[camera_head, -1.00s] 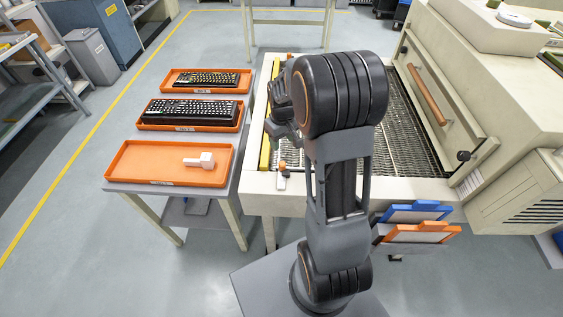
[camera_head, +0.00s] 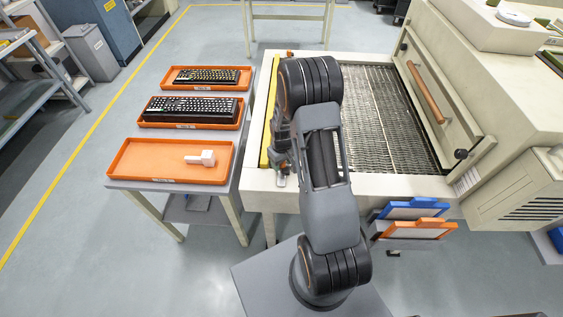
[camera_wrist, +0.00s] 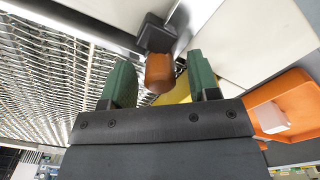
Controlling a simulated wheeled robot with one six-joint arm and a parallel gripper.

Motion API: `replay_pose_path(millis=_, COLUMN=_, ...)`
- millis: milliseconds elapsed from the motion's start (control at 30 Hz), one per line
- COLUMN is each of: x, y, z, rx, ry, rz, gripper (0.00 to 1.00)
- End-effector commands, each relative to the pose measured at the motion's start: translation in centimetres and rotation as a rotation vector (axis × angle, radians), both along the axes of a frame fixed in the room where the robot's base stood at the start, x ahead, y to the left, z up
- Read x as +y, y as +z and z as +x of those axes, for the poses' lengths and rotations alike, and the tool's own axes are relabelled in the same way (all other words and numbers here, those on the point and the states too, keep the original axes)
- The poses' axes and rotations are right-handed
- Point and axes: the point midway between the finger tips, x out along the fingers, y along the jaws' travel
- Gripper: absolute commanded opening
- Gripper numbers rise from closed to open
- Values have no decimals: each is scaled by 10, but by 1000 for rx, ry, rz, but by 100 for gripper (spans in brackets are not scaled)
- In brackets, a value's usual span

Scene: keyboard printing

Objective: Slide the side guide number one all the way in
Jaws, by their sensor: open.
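The side guide is a long yellow bar (camera_head: 268,125) along the left edge of the conveyor bed. I see no number on it. A bit of yellow (camera_wrist: 182,92) also shows in the wrist view. An orange knob (camera_wrist: 158,73) with a dark block (camera_wrist: 157,35) beyond it is near the front end of the guide. My gripper (camera_wrist: 160,82) is open, its green-padded fingers on either side of the knob with gaps visible. In the head view my gripper (camera_head: 281,165) is at the front left corner of the bed and partly hides the knob there.
A wire mesh conveyor (camera_head: 385,120) fills the bed right of the guide. A side table holds an orange tray with a white block (camera_head: 201,158) and two trays with keyboards (camera_head: 190,108). Blue and orange frames (camera_head: 415,229) hang at the front right.

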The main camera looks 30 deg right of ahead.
Motion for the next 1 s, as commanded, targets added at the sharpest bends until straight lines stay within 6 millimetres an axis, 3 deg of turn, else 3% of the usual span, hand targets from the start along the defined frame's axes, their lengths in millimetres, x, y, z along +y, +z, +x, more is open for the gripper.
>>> replay_pose_path(millis=333, x=0, y=-3, z=0, rx=-1, ry=0, rz=0, gripper=55)
replay_pose_path(millis=900, x=0, y=-3, z=0, rx=-1, ry=0, rz=0, gripper=2)
replay_pose_path(millis=1000, x=0, y=-3, z=0, rx=-1, ry=0, rz=0, gripper=0)
